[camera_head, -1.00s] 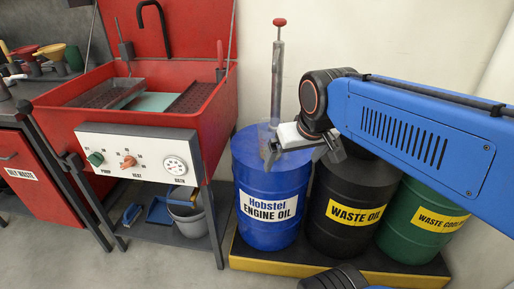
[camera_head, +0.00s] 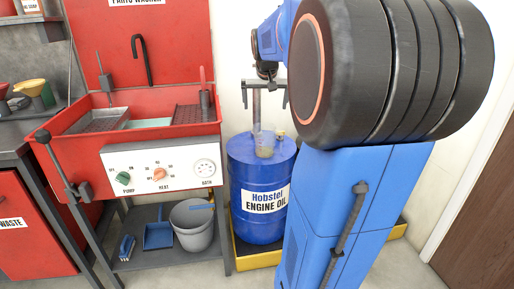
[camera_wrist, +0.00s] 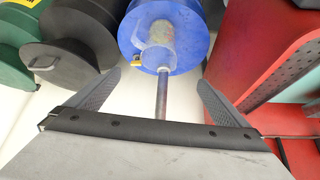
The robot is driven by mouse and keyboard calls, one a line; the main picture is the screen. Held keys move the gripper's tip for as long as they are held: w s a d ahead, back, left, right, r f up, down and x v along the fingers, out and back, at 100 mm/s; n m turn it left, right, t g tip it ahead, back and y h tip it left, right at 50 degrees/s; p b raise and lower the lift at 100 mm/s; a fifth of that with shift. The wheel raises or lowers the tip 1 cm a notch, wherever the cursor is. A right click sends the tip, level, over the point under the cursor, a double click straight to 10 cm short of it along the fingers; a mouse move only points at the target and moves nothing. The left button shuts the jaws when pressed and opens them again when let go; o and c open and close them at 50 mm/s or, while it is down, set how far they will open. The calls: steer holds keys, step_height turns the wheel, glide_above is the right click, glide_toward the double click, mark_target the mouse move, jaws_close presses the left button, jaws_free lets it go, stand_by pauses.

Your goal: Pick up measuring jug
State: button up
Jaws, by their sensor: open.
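The measuring jug (camera_head: 265,144) is small and see-through. It stands on top of the blue engine oil drum (camera_head: 262,200), close to the pump tube. In the wrist view the clear jug (camera_wrist: 157,54) shows over the blue drum lid, ahead of the fingers. My gripper (camera_head: 265,98) is above the drum with its fingers spread, higher than the jug and not touching it. In the wrist view my gripper (camera_wrist: 158,80) is empty between its two grey fingers, with the pump tube (camera_wrist: 161,98) visible between them. My arm hides part of the head view's right side.
The red parts washer (camera_head: 135,125) stands left of the drum, its side also at right in the wrist view. A grey bucket (camera_head: 193,225) sits on its lower shelf. A black drum (camera_wrist: 62,62) and a green drum (camera_wrist: 20,30) stand beside the blue one, on a yellow-edged pallet (camera_head: 258,258).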

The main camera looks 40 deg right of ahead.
glide_toward(265, 128)
steer(key=s+a+f, duration=0.1)
steer(key=a+f, duration=0.1)
steer(key=shift+s+x, duration=0.15)
steer(key=shift+x, duration=1.1)
steer(key=shift+s+x, duration=0.15)
steer(key=shift+x, duration=1.1)
steer(key=shift+f, duration=0.1)
steer(key=c, duration=1.8)
